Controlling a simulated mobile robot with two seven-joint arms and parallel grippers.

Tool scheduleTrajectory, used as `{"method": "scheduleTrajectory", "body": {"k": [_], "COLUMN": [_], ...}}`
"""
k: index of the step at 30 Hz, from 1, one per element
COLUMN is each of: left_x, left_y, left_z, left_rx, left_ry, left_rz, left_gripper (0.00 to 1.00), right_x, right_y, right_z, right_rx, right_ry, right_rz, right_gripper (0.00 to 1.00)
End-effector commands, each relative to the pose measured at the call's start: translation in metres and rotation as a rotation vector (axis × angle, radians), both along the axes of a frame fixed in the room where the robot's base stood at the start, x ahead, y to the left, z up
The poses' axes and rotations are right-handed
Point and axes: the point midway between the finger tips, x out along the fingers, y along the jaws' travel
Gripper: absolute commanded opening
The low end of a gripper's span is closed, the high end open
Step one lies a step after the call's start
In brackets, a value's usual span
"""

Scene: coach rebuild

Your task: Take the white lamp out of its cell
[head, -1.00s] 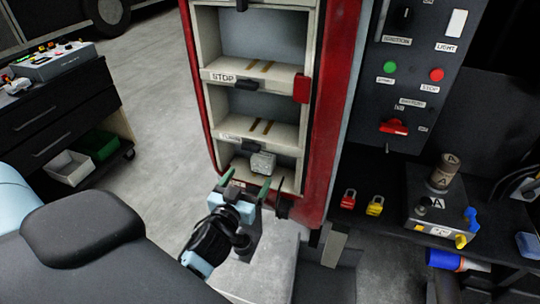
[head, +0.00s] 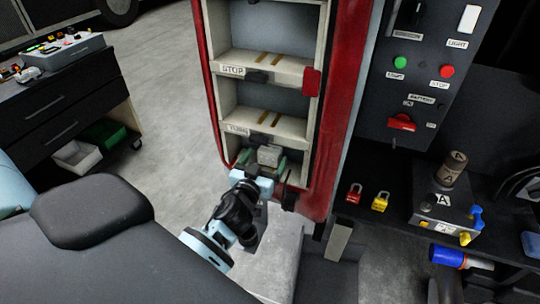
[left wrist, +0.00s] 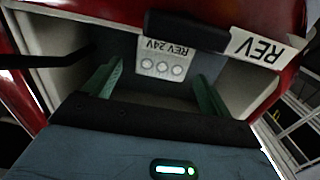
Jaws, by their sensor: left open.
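The white lamp (head: 269,155) is a small pale block in the lowest visible cell of the red-framed cabinet. In the left wrist view the lamp (left wrist: 161,58) bears the text "REV 24V" and several round lenses. My left gripper (head: 261,165) is at the mouth of this cell, open. In the left wrist view its two green fingers (left wrist: 158,80) point into the cell, one on each side of the lamp, with gaps between. The lamp's far side is hidden. My right gripper is not in view.
The cell edge carries a "REV" label (left wrist: 264,47) and a dark handle (left wrist: 187,30). Right of the cabinet are a control panel (head: 427,75), red and yellow padlocks (head: 380,201) and a grey box (head: 443,209).

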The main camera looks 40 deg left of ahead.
Motion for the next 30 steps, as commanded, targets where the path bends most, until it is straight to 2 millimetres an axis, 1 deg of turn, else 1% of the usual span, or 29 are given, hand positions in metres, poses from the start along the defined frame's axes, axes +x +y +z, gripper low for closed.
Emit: {"method": "scheduleTrajectory", "body": {"k": [1,5,13,14,25,30], "left_x": [0.007,0.017,0.019,0.019,0.019,0.019], "left_y": [0.002,0.004,0.005,0.005,0.005,0.005], "left_z": [0.002,0.001,0.0,0.0,0.0,0.001], "left_rx": [0.002,0.0,-0.001,0.0,0.0,0.0], "left_ry": [-0.003,-0.001,0.0,0.0,0.0,-0.002], "left_rz": [0.0,0.0,-0.001,-0.001,0.0,-0.001], "left_gripper": [0.84,0.84,0.84,0.82,0.34,0.33], "right_x": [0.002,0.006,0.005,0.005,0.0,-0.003], "right_y": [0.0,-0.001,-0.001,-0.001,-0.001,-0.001], "right_z": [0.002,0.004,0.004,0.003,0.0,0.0], "right_rx": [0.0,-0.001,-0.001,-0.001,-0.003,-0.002], "right_ry": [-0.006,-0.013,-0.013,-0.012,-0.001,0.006], "right_rz": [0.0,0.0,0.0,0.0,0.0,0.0], "right_gripper": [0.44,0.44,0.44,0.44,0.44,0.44]}}
